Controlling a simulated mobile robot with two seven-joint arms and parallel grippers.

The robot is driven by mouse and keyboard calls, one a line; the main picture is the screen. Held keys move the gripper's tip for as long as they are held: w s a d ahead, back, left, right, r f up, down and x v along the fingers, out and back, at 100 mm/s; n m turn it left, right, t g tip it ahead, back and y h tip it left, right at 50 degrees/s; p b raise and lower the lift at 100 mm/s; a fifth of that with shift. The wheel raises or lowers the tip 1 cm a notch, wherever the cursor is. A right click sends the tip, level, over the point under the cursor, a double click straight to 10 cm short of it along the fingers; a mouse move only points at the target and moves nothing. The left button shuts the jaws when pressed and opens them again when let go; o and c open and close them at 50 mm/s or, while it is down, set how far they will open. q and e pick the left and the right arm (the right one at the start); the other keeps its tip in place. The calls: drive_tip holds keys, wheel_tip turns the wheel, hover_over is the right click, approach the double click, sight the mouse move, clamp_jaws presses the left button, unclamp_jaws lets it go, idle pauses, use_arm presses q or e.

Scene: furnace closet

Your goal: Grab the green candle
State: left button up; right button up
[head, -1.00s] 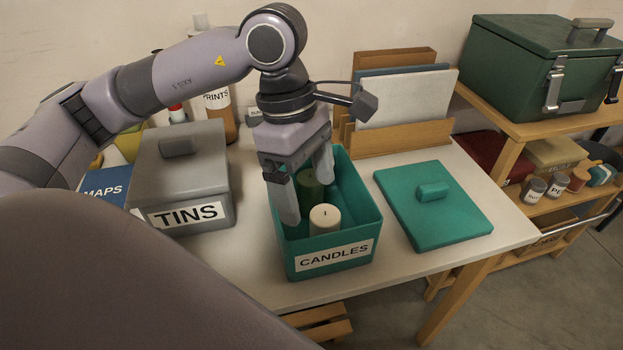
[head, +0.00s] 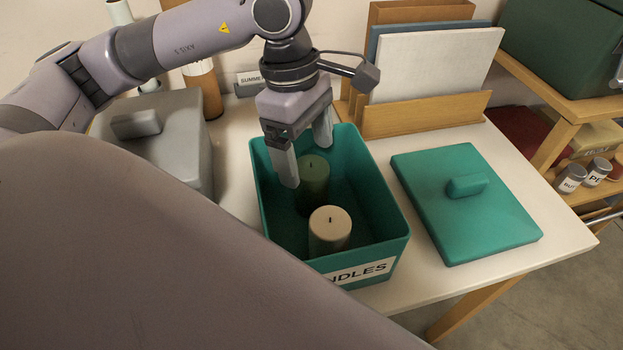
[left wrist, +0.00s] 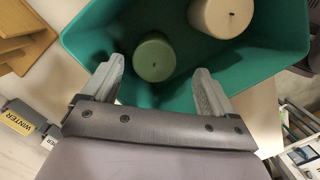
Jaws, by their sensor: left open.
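The green candle (head: 313,180) stands upright inside the teal candles box (head: 400,222), behind a cream candle (head: 329,230). My left gripper (head: 306,165) is open and empty above the back part of the box, its fingers pointing down over the green candle. In the left wrist view the green candle (left wrist: 154,58) lies ahead of and between the two spread fingers of the left gripper (left wrist: 158,88), not visibly touched. The cream candle (left wrist: 221,17) is beyond it near the top edge. My right gripper is not in view.
The box's teal lid (head: 466,205) lies on the table to the right. A grey box (head: 160,140) stands to the left. A wooden file holder (head: 425,115) is behind.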

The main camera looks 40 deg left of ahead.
sight(311, 166)
use_arm(q)
drive_tip(key=f, duration=0.5)
drive_tip(key=shift+w+d+f, duration=0.15)
drive_tip(key=shift+w+d, duration=0.05)
drive_tip(key=shift+w, duration=0.15)
drive_tip(key=c, duration=1.2)
drive_tip(key=shift+c, duration=0.2)
